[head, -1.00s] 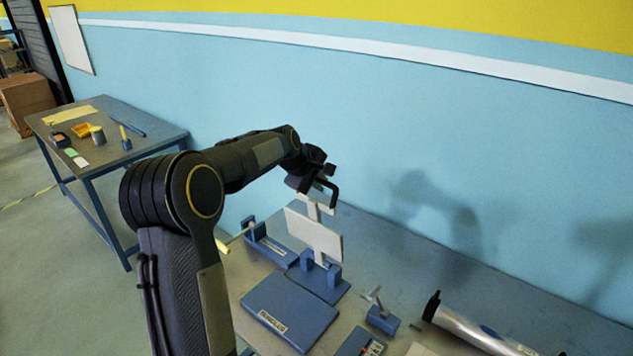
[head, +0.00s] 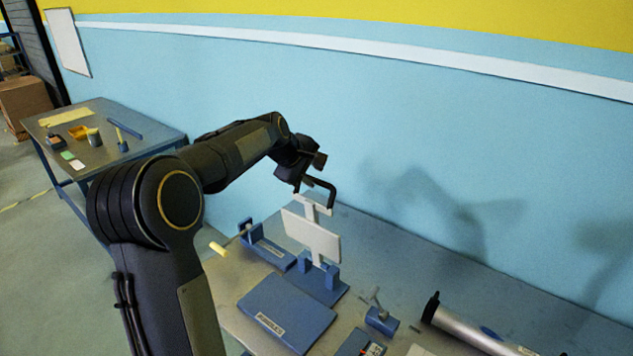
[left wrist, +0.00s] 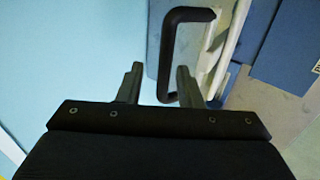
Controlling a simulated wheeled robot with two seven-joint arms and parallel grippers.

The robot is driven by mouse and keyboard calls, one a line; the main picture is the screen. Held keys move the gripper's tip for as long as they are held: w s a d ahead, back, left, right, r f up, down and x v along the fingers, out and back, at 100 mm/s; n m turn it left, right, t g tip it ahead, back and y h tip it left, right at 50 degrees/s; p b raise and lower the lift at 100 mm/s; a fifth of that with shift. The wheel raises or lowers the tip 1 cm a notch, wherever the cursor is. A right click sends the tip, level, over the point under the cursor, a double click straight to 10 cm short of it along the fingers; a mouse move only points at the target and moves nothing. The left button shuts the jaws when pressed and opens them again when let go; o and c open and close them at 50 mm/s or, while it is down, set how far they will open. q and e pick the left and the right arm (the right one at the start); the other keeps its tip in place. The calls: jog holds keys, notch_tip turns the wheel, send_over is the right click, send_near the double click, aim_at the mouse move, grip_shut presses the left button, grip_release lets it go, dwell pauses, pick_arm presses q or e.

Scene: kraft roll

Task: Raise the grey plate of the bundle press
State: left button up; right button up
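The bundle press has a flat blue bed (head: 287,312) with a printed label and a hinge bracket (head: 325,282) behind it. Its pale grey plate (head: 311,237) stands steeply up at the bracket, clear of the bed. A black U-shaped handle (head: 333,192) sits at the top of the plate's arm. My left gripper (head: 309,172) is just above and left of the handle. In the left wrist view its two fingers are apart, with the black handle (left wrist: 166,55) showing between and beyond them; I see no grip on it. My right gripper is out of view.
A blue stand with a rod (head: 262,246) is left of the press. A small blue stand (head: 381,320) and a long silver tube (head: 470,328) lie to the right. The wall is close behind. A second table (head: 150,127) stands far left.

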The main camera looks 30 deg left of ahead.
pick_arm(q)
jog(key=shift+v, duration=1.85)
jog(key=s+d+f+m+g+h+b, duration=0.1)
jog(key=s+d+m, duration=0.4)
jog(key=s, duration=0.4)
jog(key=s+d+f+m+h+b, duration=0.1)
jog(key=s+d+f+m, duration=0.15)
jog(key=s+d, duration=0.5)
jog(key=s+d+f+m, duration=0.4)
jog(key=s+f, duration=0.1)
jog(key=s, duration=0.3)
jog(key=s+d+f+m+g+h, duration=0.1)
jog(key=s+d+f+m, duration=0.3)
jog(key=s, duration=0.4)
jog(key=shift+d+f+g+b, duration=0.3)
jog(key=shift+d+f, duration=0.25)
